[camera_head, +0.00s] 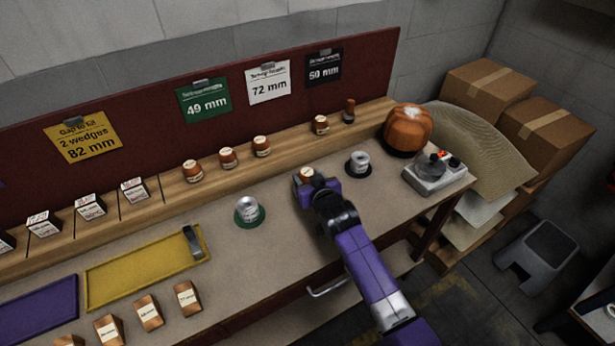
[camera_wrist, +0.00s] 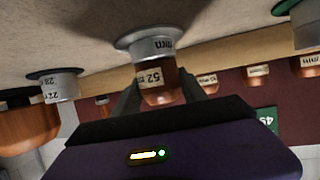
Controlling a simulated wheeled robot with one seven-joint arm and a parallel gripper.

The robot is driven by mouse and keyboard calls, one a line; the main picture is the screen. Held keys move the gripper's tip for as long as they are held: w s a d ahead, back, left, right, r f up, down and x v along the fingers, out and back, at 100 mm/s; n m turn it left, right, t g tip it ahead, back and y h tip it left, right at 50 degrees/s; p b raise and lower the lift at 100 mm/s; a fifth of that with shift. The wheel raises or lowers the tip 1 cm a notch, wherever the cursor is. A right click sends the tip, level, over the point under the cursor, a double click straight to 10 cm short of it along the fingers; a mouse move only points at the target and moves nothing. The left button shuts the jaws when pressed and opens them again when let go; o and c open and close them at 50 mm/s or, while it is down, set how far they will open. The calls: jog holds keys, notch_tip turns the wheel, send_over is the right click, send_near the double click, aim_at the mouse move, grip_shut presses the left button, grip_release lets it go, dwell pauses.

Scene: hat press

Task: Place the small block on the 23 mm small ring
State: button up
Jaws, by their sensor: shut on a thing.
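My gripper (camera_wrist: 160,92) is shut on a small wooden block (camera_wrist: 160,80) with a white label that seems to read 52. The block also shows between the jaws in the head view (camera_head: 306,173). In the wrist view, a silver metal ring (camera_wrist: 152,47) on a round grey disc stands on the table directly beyond the block, in line with it. The ring's label ends in "mm"; its number is not legible. Block and ring look touching or nearly so; I cannot tell which. In the head view my gripper hides this ring.
A silver stack on a black disc (camera_head: 360,163) stands to the right, another on a green disc (camera_head: 248,210) to the left. Several wooden blocks (camera_head: 228,157) line the back shelf. A brown dome (camera_head: 407,129) and a grey control box (camera_head: 433,173) stand at right. A yellow tray (camera_head: 145,277) lies left.

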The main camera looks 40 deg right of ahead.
jog(key=shift+f, duration=0.15)
jog(key=o, duration=1.4)
jog(key=shift+r, duration=0.3)
jog(key=shift+n+y, duration=0.4)
jog(key=shift+y, duration=0.2)
jog(key=s+a, duration=0.3)
jog(key=s, duration=0.2)
jog(key=s+a+r, duration=0.1)
jog(key=s+a, duration=0.3)
jog(key=s, duration=0.1)
jog(key=s+a+r, duration=0.1)
jog(key=s+a, duration=0.3)
jog(key=shift+s+a+r, duration=0.1)
jog(key=shift+s+r, duration=0.15)
jog(key=shift+s, duration=0.15)
jog(key=s+a+n+t+y, duration=0.1)
jog(key=s+a+n+y, duration=0.1)
jog(key=s+a, duration=0.7)
jog(key=s+a+r+n+y, duration=0.1)
jog(key=s+r, duration=0.2)
jog(key=s, duration=0.2)
jog(key=s+a+r+t+y, duration=0.1)
jog(key=s+a+r, duration=0.1)
jog(key=s+r, duration=0.2)
jog(key=s+a+r+n+y, duration=0.1)
jog(key=s+r, duration=0.2)
jog(key=s, duration=0.4)
jog(key=shift+s+a+r+n+t, duration=0.15)
jog(key=shift+a+r+n+t, duration=0.15)
jog(key=shift+a+r, duration=0.1)
